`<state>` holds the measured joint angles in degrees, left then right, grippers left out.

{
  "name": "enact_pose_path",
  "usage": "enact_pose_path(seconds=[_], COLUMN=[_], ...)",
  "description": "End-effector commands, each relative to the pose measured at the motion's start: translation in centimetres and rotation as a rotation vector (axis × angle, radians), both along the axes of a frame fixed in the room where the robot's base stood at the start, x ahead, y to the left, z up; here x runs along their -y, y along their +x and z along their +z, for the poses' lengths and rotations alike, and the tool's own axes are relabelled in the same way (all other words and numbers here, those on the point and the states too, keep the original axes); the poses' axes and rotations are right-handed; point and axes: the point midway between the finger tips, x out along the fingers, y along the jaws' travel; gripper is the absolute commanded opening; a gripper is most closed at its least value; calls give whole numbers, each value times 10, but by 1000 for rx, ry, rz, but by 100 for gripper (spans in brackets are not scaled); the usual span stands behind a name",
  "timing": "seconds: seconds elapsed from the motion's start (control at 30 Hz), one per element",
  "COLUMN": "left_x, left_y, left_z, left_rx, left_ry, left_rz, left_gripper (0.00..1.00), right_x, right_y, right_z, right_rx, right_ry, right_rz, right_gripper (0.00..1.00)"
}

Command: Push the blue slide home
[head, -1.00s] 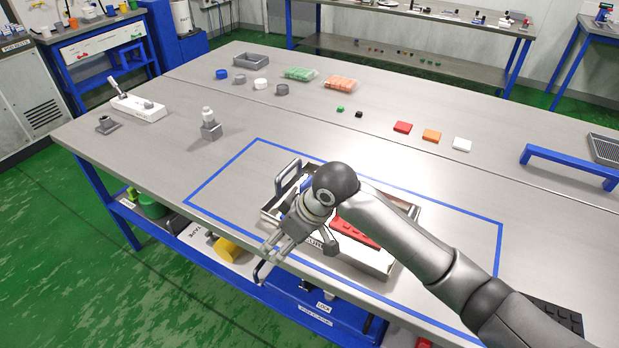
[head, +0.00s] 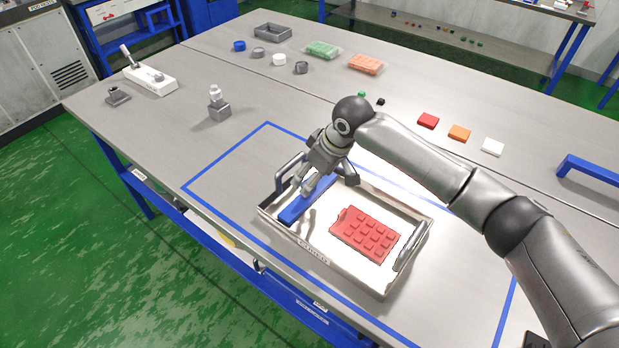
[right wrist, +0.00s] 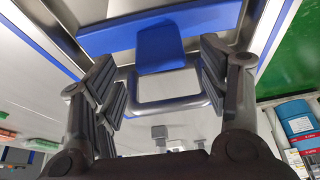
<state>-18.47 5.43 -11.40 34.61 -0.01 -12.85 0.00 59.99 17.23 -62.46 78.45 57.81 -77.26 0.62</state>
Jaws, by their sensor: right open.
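The blue slide (head: 296,211) is a bar lying across the left end of the metal tray (head: 345,268), inside its rim. In the right wrist view the blue slide (right wrist: 160,48) shows as a bar with a wide tab. My right gripper (head: 308,187) is just above the slide and hides part of it. In the right wrist view its fingers (right wrist: 162,82) are spread, with the blue tab and a metal loop handle (right wrist: 168,110) showing between them. I cannot tell whether a finger touches the slide. My left gripper is not in view.
A red studded block (head: 366,234) lies in the tray, right of the slide. A blue taped outline (head: 222,156) surrounds the tray. A grey block with a pale top (head: 218,108) stands to the left. Red, orange and white pieces (head: 459,133) lie at the back right.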

Motion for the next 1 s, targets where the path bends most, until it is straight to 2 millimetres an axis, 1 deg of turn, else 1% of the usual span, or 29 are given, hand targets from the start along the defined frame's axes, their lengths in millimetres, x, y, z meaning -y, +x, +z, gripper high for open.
enact_pose_path(seconds=[0.03,0.13,0.23,0.33,0.47,0.6,0.67,0.8,1.0], left_x=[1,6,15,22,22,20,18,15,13], left_y=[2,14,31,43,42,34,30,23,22], left_z=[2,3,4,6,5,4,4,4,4], left_rx=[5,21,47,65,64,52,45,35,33], left_ry=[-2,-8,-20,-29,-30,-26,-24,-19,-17], left_rz=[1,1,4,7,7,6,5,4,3], left_gripper=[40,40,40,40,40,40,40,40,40], right_x=[-3,-7,-10,-11,-11,-11,-11,-11,-11], right_y=[2,5,7,8,9,9,9,8,8], right_z=[-8,-20,-28,-32,-34,-34,-34,-33,-33], right_rx=[-1,0,0,1,2,2,2,2,2], right_ry=[0,0,1,1,1,1,1,1,1], right_rz=[0,1,1,0,1,1,1,1,1], right_gripper=[68,68,68,68,68,68,61,43,18])
